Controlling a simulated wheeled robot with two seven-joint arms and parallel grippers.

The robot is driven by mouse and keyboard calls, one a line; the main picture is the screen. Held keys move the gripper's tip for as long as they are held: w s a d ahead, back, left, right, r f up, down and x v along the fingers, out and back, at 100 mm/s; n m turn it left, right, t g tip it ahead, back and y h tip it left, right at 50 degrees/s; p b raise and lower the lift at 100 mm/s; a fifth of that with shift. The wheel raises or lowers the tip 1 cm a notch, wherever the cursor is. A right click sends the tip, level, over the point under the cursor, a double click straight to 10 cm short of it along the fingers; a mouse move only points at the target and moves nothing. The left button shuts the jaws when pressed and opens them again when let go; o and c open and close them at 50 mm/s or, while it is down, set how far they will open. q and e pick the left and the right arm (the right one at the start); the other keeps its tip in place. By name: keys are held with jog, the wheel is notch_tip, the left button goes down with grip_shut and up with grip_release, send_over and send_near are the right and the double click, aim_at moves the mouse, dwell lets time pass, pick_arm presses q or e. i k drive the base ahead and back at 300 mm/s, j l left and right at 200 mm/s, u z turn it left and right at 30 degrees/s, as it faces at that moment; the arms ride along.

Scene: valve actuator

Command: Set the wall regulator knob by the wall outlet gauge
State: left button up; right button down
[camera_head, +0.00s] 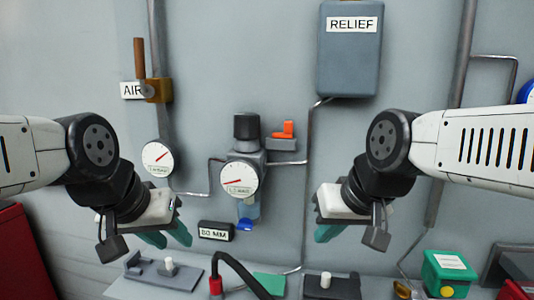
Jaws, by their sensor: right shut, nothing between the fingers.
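The wall regulator has a black knob (246,126) on top of its grey body. The round white outlet gauge (238,180) sits on the regulator's front; its red needle slants, and its small print is too blurred to read. My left gripper (166,237) is left of and below the gauge, its two teal fingers apart with nothing seen between them. My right gripper (328,231) is to the right of and below the gauge, shut and empty. Neither gripper touches the knob.
A second gauge (157,157) hangs under the AIR valve (158,90). An orange-red part (284,130) sits right of the knob. The grey RELIEF box (349,55) is above right. Below are a black hose (240,272), a green box (447,272) and bench fixtures.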

aim_at(246, 126)
jog(key=k+l+z, duration=0.25)
jog(key=k, duration=0.3)
jog(key=k+l+z, duration=0.25)
jog(key=k+l, duration=0.2)
jog(key=k, duration=0.1)
